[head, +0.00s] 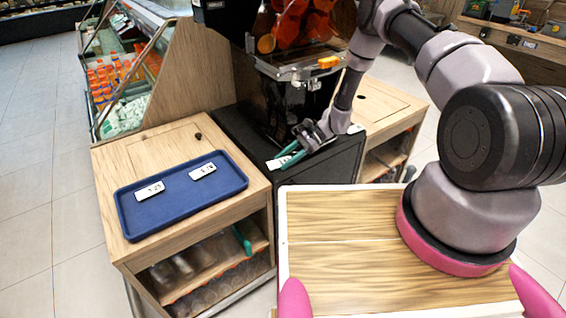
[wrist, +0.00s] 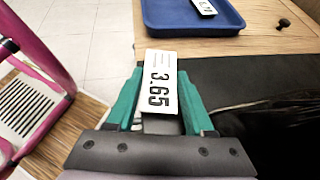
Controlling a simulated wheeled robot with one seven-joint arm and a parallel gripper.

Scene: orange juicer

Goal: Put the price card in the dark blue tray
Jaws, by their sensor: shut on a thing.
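My gripper (head: 292,156) is shut on a white price card (head: 278,162), which it holds over the black cabinet top to the right of the tray. In the wrist view the price card (wrist: 158,85) reads 3.65 and sits between the teal fingers of my gripper (wrist: 160,100). The dark blue tray (head: 222,195) lies on the wooden counter at left, apart from my gripper. Two other white price cards, one at the left (head: 150,191) and one at the right (head: 202,171), lie in it. The tray's edge (wrist: 180,27) shows at the top of the wrist view.
The juicer (head: 290,95) stands behind my gripper on the black cabinet (head: 325,168). The wooden counter (head: 150,148) has a small dark knob (head: 198,136) behind the tray. A glass display case (head: 130,75) with bottles stands at the back left. The tray's front middle is bare.

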